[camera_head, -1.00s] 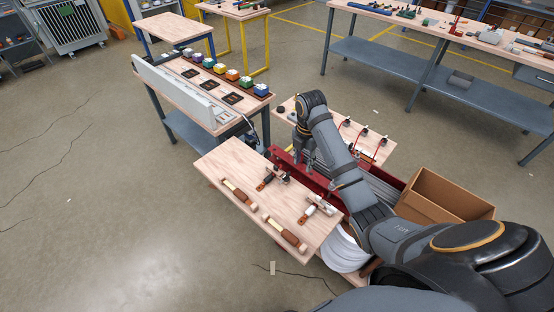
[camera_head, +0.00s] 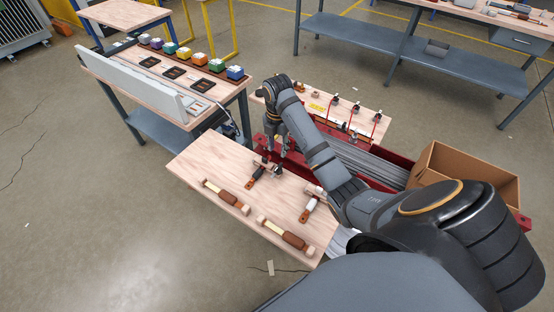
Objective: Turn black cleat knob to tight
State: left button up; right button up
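Small black cleat-like fittings with red cords stand on the far wooden table; one is at the left (camera_head: 335,101), one in the middle (camera_head: 357,105) and one at the right (camera_head: 378,117). Which one is the black cleat knob, and how tight it is, is too small to tell. My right gripper (camera_head: 278,148) points down at the back edge of the near wooden table, left of these fittings and apart from them. Its two fingers look spread, with nothing visible between them. My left gripper is out of view.
The near table (camera_head: 200,155) carries mallets (camera_head: 288,235) and clamp-like tools (camera_head: 262,172) close to my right gripper. A red trough (camera_head: 395,171) with grey bars lies behind my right arm. A cardboard box (camera_head: 465,170) stands right. Coloured blocks line the left table.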

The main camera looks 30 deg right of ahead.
aim_at(278, 167)
notch_tip(278, 167, down, 6)
jog(key=b, duration=0.6)
jog(key=shift+s+f, duration=0.1)
jog(key=shift+f, duration=0.1)
notch_tip(278, 167, down, 2)
jog(key=shift+f, duration=0.15)
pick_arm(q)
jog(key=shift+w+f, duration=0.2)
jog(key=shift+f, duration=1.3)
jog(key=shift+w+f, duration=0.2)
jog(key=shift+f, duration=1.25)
pick_arm(e)
jog(key=shift+f, duration=0.75)
grip_shut()
